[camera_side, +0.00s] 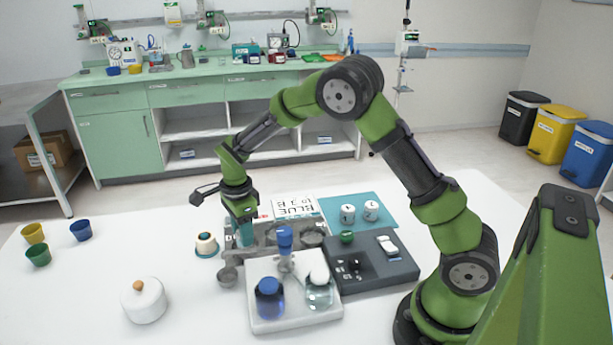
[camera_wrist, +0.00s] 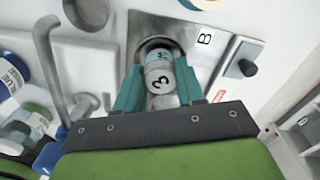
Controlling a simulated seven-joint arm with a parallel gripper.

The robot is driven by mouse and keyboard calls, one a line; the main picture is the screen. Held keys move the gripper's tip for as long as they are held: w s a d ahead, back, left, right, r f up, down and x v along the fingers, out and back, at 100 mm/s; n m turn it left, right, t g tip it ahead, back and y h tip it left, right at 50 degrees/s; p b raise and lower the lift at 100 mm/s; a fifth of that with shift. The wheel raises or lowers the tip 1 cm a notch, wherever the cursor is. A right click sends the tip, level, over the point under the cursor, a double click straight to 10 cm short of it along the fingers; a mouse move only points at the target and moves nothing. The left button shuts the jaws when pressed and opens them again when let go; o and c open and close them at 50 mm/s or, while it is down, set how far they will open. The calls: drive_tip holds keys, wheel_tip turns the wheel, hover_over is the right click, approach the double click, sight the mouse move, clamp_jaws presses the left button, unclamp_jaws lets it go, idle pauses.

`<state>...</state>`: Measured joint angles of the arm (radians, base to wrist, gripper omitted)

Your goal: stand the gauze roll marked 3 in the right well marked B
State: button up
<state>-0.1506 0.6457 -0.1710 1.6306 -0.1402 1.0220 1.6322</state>
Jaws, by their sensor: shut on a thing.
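The gauze roll marked 3 (camera_wrist: 161,86) is between the teal fingers of my gripper (camera_wrist: 159,78) in the wrist view. My gripper is shut on it. The far end of the roll overlaps the round well (camera_wrist: 143,46) beside the letter B (camera_wrist: 205,39) on the metal holder (camera_wrist: 222,62). I cannot tell how deep the roll sits in this well. In the side view my gripper (camera_side: 243,218) points down at the left part of the metal holder (camera_side: 266,252), and the held roll cannot be made out there.
Two white marked rolls (camera_side: 359,212) stand on a teal mat. A white tray (camera_side: 293,318) with blue and clear flasks is in front of the holder. A dark grey tray (camera_side: 385,275) is to the right. A white lidded pot (camera_side: 144,301) stands left; table around it is clear.

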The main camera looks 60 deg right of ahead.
drive_tip(key=shift+f, duration=0.65)
idle(0.5)
drive_tip(key=o, duration=0.7)
drive_tip(key=shift+o, duration=0.2)
wheel_tip(320, 180, up, 11)
idle(0.6)
